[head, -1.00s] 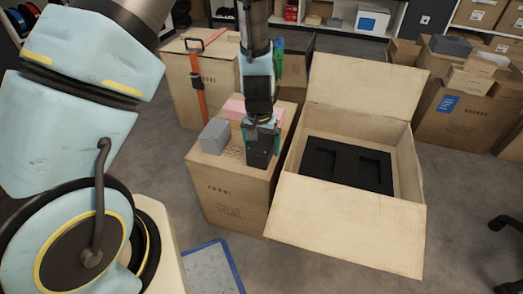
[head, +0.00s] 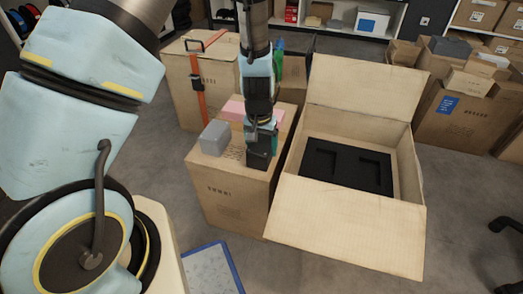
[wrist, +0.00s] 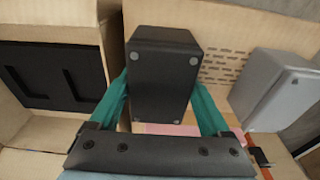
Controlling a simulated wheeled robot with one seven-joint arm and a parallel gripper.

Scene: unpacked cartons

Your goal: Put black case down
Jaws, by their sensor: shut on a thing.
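The black case (wrist: 161,75) is a dark box with small round feet on the face toward the wrist camera. My gripper (wrist: 163,100) is shut on it, with a teal finger along each side. In the head view the black case (head: 259,160) is upright at the right edge of the closed carton's top (head: 225,170), below my gripper (head: 262,138). I cannot tell whether its underside touches the carton top.
A grey box (head: 215,138) and a pink item (head: 236,108) lie on the same carton. An open carton (head: 340,225) with a black foam insert (head: 346,165) stands close on the right. A strapped carton (head: 180,85) stands behind. Grey floor is clear in front.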

